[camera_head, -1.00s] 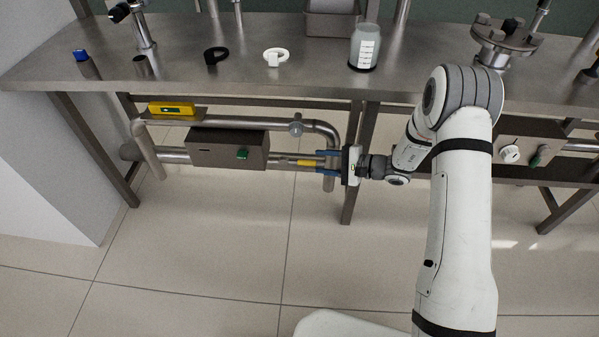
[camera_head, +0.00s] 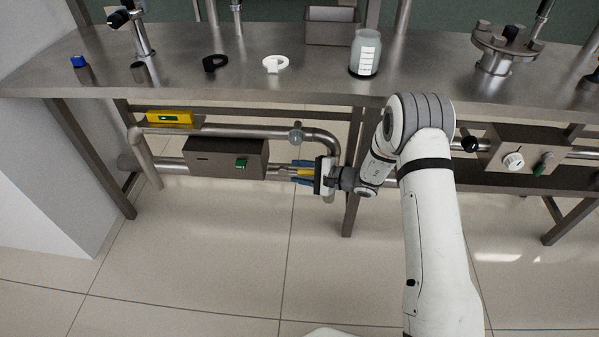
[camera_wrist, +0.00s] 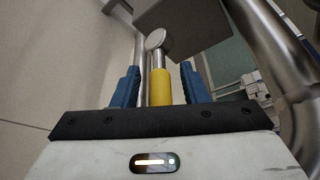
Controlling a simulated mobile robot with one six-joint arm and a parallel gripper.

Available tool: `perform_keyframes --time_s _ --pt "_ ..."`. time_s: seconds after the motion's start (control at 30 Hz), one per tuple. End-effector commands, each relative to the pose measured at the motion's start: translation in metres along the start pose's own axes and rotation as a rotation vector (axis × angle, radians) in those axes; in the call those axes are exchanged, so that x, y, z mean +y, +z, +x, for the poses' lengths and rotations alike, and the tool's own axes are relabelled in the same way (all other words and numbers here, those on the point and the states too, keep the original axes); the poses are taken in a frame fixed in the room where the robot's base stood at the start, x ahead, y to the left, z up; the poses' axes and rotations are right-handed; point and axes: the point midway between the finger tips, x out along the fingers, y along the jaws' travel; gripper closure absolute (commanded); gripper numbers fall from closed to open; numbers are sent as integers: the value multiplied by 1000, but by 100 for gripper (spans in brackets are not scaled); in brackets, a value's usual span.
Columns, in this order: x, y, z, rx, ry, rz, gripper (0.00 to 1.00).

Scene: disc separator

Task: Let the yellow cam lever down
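The yellow cam lever (camera_head: 305,172) sticks out to the right from the pipework under the bench, roughly level. In the wrist view its yellow grip (camera_wrist: 160,88) points toward my palm, with a metal shaft and round end beyond it. My gripper (camera_head: 302,172) has its blue fingers either side of the lever. In the wrist view my gripper (camera_wrist: 158,78) shows a small gap between each finger and the lever, so it is open around it and not clamped. My palm hides the near end of the lever.
A grey box (camera_head: 215,158) with a green knob sits left of the lever. A bent pipe (camera_head: 320,137) runs above and right of it, close to my gripper. A yellow device (camera_head: 169,118) sits above the box. The bench (camera_head: 200,85) overhangs; the floor below is clear.

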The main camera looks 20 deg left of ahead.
Motion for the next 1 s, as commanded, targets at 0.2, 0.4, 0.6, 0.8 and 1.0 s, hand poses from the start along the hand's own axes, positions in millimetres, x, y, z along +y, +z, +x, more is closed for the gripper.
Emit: perform_keyframes --time_s 0.2,0.4,0.6,0.8,1.0 --pt "0 0 0 0 0 0 71" --pt "0 0 0 -1 1 0 87" --pt "0 1 0 -1 1 0 100" --pt "1 1 0 -2 2 1 100" --pt "2 1 2 -7 -3 3 100"
